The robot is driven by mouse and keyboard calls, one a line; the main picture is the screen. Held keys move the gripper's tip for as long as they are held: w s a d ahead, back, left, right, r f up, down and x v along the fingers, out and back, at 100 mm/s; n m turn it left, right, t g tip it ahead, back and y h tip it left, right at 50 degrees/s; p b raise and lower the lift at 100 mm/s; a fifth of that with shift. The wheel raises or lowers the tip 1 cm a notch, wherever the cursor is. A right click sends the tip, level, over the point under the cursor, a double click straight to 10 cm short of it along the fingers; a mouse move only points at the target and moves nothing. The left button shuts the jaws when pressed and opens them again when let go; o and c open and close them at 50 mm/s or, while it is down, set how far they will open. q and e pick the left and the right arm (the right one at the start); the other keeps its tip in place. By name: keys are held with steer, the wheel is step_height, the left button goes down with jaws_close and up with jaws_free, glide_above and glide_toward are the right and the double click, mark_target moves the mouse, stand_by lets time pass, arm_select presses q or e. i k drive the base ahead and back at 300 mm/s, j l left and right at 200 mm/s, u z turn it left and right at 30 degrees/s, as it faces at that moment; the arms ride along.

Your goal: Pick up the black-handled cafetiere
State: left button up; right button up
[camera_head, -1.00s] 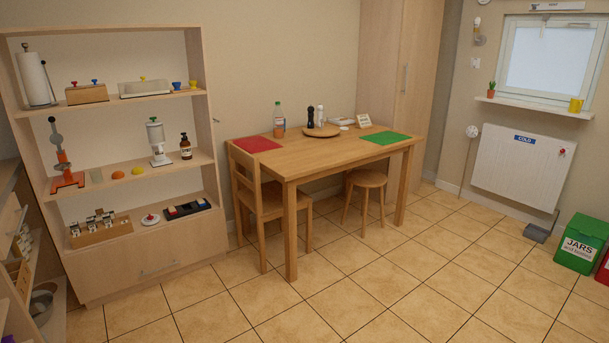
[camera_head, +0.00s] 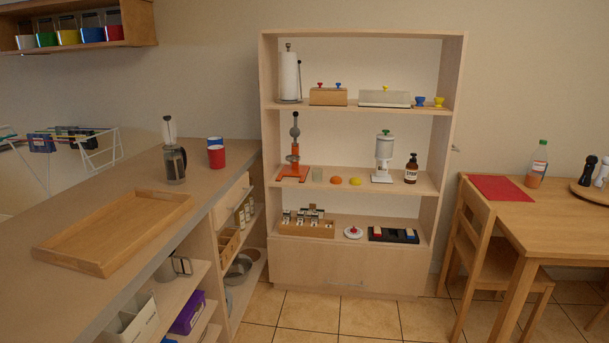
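A cafetiere (camera_head: 175,165) stands upright on the left counter, towards its far end. It has a dark glass body, and a dark handle seems to show at its right side. A pale upright piece (camera_head: 168,129) rises above its top. It is small in the view, so its details are hard to tell. Neither of my grippers is in view, and nothing is seen touching the cafetiere.
A red cup (camera_head: 216,157) and a blue-and-white one (camera_head: 215,143) stand right of the cafetiere. A wooden tray (camera_head: 75,262) lies nearer on the counter (camera_head: 215,185). A tall shelf unit (camera_head: 350,268) stands beyond. Tiled floor (camera_head: 300,318) is clear before it.

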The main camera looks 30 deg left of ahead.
mark_target(175, 159)
steer(key=i+j+u, duration=0.1)
steer(key=i+u, duration=0.15)
steer(key=i, duration=0.35)
steer(key=i+u, duration=0.3)
steer(key=i, duration=0.35)
steer(key=i+z, duration=0.3)
steer(key=i, duration=1.05)
steer(key=u, duration=0.45)
steer(key=i+u, duration=0.15)
steer(key=u, duration=0.25)
steer(key=l+u, duration=0.1)
steer(key=u, duration=0.35)
steer(key=i, duration=0.05)
